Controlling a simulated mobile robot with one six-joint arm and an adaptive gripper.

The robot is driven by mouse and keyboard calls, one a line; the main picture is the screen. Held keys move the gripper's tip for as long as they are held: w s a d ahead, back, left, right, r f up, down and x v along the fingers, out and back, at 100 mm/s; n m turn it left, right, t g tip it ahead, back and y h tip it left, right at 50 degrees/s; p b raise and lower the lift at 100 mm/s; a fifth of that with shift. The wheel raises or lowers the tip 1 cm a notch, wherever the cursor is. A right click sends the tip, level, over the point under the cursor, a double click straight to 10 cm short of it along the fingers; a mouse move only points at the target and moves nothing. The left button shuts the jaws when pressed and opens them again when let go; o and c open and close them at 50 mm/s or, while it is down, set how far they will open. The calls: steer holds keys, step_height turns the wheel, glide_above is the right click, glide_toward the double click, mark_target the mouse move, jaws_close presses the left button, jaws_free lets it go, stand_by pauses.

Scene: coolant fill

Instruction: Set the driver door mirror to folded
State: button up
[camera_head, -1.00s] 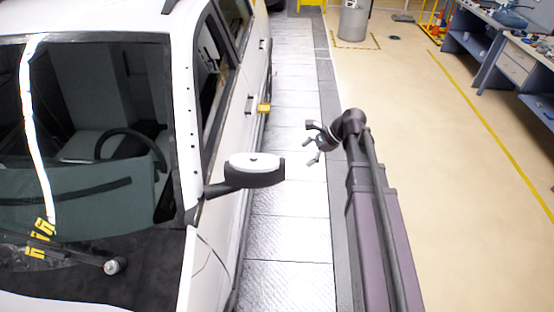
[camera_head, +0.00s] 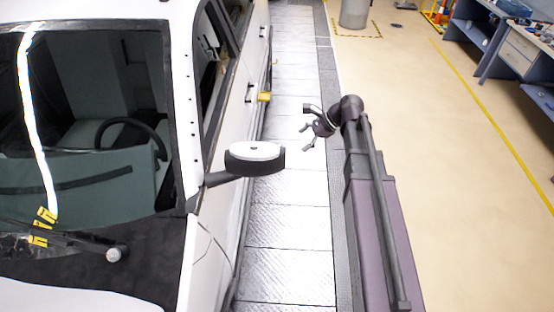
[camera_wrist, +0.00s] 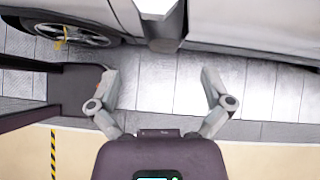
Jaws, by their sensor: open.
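The driver door mirror (camera_head: 254,157) has a white top and a black housing. It sticks out sideways from the white car's door on a dark arm, over the metal floor strip. My gripper (camera_head: 305,137) is open and empty, to the right of the mirror and apart from it, with its fingers pointing toward the car. In the wrist view the open fingers of my gripper (camera_wrist: 160,82) frame bare floor plates. The mirror (camera_wrist: 163,30) shows there at the top middle, beyond the fingertips, partly cut off by the frame edge.
The white car (camera_head: 224,150) fills the left side, with a yellow block (camera_head: 264,97) on its flank. A wheel (camera_wrist: 75,34) shows at the wrist view's upper left. Blue workbenches (camera_head: 500,45) stand far right. The tan floor (camera_head: 450,170) between is clear.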

mark_target(281, 155)
steer(key=b+x, duration=0.7)
steer(key=x, duration=0.3)
steer(key=shift+f, duration=0.1)
steer(key=shift+b+x, duration=0.6)
steer(key=shift+x, duration=0.5)
steer(key=c, duration=1.1)
steer(key=shift+c, duration=0.2)
